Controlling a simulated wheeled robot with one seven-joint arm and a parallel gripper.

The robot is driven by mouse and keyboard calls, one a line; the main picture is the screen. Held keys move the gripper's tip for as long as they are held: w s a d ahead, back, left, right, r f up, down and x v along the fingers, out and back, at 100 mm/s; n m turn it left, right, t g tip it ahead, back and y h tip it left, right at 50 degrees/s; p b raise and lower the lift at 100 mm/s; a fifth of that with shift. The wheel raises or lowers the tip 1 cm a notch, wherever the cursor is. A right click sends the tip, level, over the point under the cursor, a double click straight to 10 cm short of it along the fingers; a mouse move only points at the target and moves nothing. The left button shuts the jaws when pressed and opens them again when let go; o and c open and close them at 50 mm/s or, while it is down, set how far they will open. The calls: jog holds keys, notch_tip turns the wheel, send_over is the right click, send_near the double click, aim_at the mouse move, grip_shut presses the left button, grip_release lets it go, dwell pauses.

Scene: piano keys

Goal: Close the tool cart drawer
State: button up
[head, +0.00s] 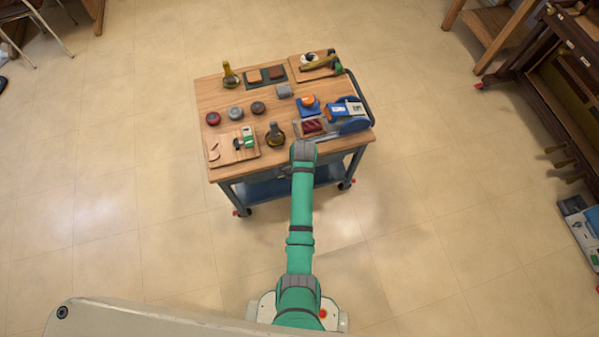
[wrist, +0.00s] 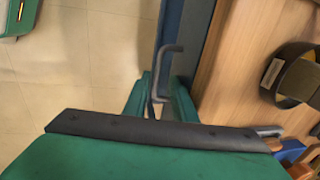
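The tool cart (head: 205,95) has a wooden top and a blue frame, and stands on casters in the head view. Its blue drawer front (head: 262,178) lies under the top's near edge, partly behind my arm; how far the drawer is out I cannot tell. In the head view the fingers are hidden behind my wrist.
The cart top carries several items: a wooden board (head: 220,155), a dark tape roll (head: 275,138), pucks (head: 236,112) and a blue tool (head: 347,110). A dark wooden piano (head: 560,85) stands at right. The floor around the cart is mostly clear.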

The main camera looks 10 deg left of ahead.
notch_tip(320, 180, up, 11)
jog(key=s, duration=0.1)
jog(key=shift+s+d+f, duration=0.15)
jog(key=shift+s+d, duration=0.25)
dwell(0.6)
jog(key=s+d+f+n+t, duration=0.2)
jog(key=s+n+t, duration=0.1)
jog(key=s, duration=0.5)
jog(key=s+d+f+n+t, duration=0.1)
jog(key=s+d+n+t, duration=0.2)
jog(key=s, duration=0.5)
jog(key=s+r+n+t, duration=0.3)
jog(key=s+r, duration=0.5)
jog(key=r, duration=0.3)
jog(key=s+r+n+t, duration=0.4)
jog(key=s+r, duration=0.3)
jog(key=r, duration=0.4)
jog(key=shift+s+r+t+h, duration=0.3)
jog(key=shift+s+r+h, duration=0.1)
jog(key=shift+a, duration=0.1)
